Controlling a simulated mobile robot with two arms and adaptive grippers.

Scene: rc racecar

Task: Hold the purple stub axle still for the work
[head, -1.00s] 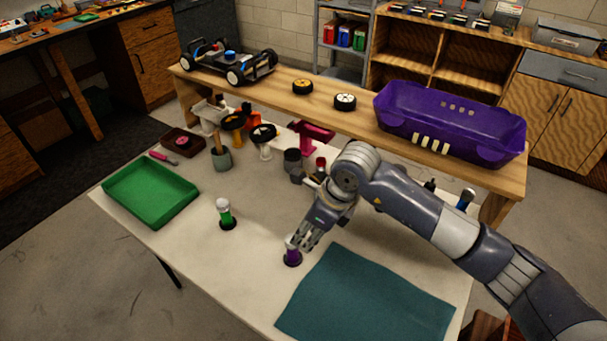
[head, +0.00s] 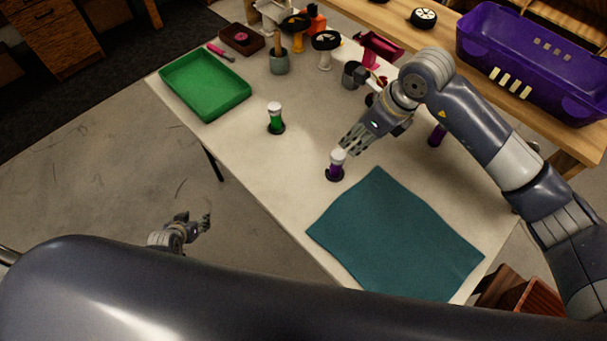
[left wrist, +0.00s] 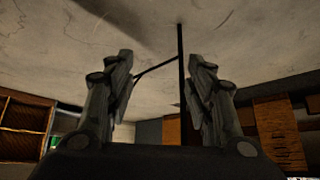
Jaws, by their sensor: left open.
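The purple stub axle (head: 334,173) stands upright on a dark round base on the white table, with a white piece (head: 338,156) at its top. My right gripper (head: 349,151) is beside that white piece, its fingertips close to it or touching. Whether those fingers are closed on it cannot be told. My left gripper (head: 204,222) is off the table's near left side, over the floor, well away from the axle. In the left wrist view its two fingers (left wrist: 160,75) are apart with nothing between them; the axle does not show there.
A green stub axle (head: 275,123) with a white top stands left of the purple one. A green tray (head: 205,86) is at the table's left end, and a teal mat (head: 398,238) lies in front. Several parts crowd the back. A purple body shell (head: 535,60) rests on the shelf.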

